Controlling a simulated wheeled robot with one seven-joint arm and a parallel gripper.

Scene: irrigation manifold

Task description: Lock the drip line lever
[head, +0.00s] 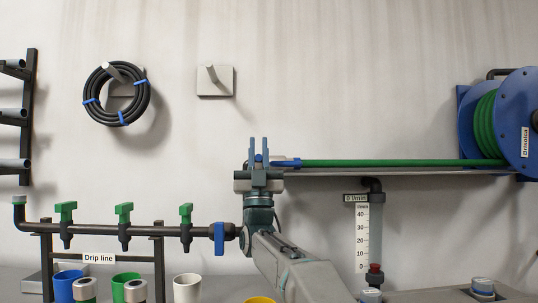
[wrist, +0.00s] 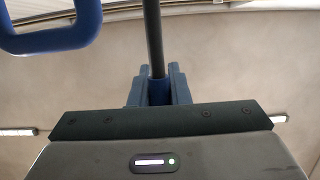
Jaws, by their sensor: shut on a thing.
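The drip line is a dark pipe (head: 150,231) with several green taps (head: 124,213). A blue lever (head: 219,238) hangs upright at the pipe's right end. The lever is below and left of my gripper (head: 258,150), and apart from it.
A blue hose reel (head: 520,120) is at the right, past a thin shelf (head: 400,172). A coiled black hose (head: 116,93) hangs on the wall near an empty peg (head: 213,77). Cups, including a white one (head: 187,288), stand low in front. A flow gauge (head: 362,235) is at the right.

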